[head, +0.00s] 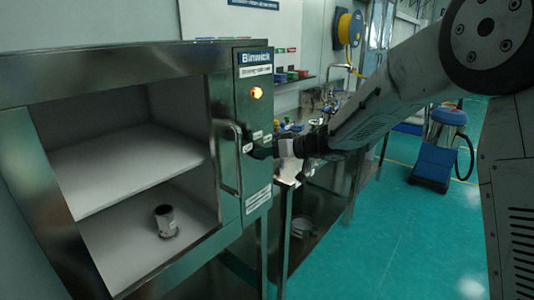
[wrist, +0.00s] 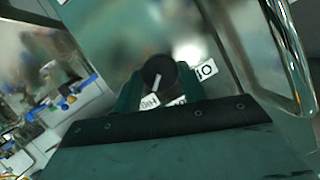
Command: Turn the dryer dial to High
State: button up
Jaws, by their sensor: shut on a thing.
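The steel dryer (head: 228,110) fills the left of the head view, with a lit orange lamp (head: 256,92) on its control panel. My gripper (head: 268,151) reaches the panel from the right, and its fingers hide the dial there. In the wrist view the round black dial (wrist: 158,70) sits between the two fingers of my gripper (wrist: 160,84), which are shut on it. A white pointer mark on the dial points down and slightly left, toward a small white label (wrist: 149,101) that appears to read HIGH. Another label (wrist: 205,70) lies to the right; a third is partly hidden.
The dryer's vertical handle (head: 230,158) stands just left of my gripper. A small metal cup (head: 165,220) is on the lower shelf inside. A bench with bottles and small items is behind my arm. A blue vacuum-like machine (head: 440,150) stands on the green floor at right.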

jog(key=shift+w+d+r+m+g+y, duration=0.15)
jog(key=shift+m+g+y, duration=0.15)
jog(key=shift+m, duration=0.3)
dwell(0.3)
jog(key=o, duration=0.9)
jog(key=shift+o, duration=0.2)
jog(key=v, duration=0.7)
jog(key=shift+d, duration=0.25)
